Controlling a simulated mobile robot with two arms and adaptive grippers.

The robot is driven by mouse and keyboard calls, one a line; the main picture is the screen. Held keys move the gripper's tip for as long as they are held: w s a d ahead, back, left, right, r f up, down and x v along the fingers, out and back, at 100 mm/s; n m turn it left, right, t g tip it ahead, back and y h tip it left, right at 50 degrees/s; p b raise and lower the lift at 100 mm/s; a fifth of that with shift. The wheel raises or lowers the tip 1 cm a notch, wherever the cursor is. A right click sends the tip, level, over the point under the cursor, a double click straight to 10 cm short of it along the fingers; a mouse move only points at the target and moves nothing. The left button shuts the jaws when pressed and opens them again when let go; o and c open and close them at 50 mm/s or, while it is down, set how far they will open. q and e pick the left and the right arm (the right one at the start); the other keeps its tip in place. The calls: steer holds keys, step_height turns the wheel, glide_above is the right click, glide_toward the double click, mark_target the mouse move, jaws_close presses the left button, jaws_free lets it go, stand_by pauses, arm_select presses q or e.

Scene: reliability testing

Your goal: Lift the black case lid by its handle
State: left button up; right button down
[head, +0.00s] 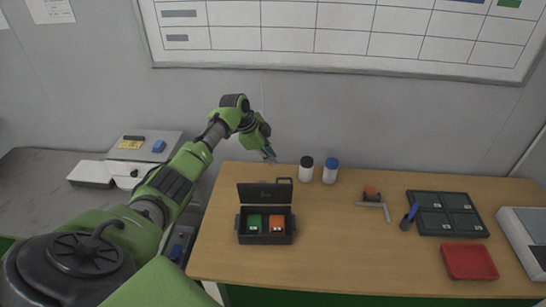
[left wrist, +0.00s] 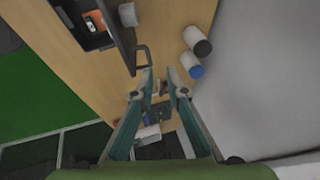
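The black case (head: 266,239) stands near the left end of the wooden table. Its lid (head: 262,194) is up, roughly upright at the case's back edge, with a dark handle (head: 291,184) at its right end. A green block and an orange block lie inside the case. My left gripper (head: 270,156) is above the table's back edge, behind and above the lid. The left wrist view shows its two fingers (left wrist: 161,82) apart with nothing between them. There the handle (left wrist: 146,58) is beyond the fingertips, beside the lid (left wrist: 122,35). My right gripper is in neither view.
A black-capped bottle (head: 306,171) and a blue-capped bottle (head: 330,172) stand close to the right of the handle. A black compartment tray (head: 446,229) and a red tray (head: 469,261) lie farther right. The wall is behind the table.

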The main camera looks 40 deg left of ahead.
arm_select(q)
steer(key=shift+p+v, duration=0.45)
steer(key=shift+v, duration=0.9)
steer(key=shift+w+a, duration=0.15)
steer(key=shift+w, duration=0.05)
steer(key=v, duration=1.2)
steer(key=shift+o, duration=0.3)
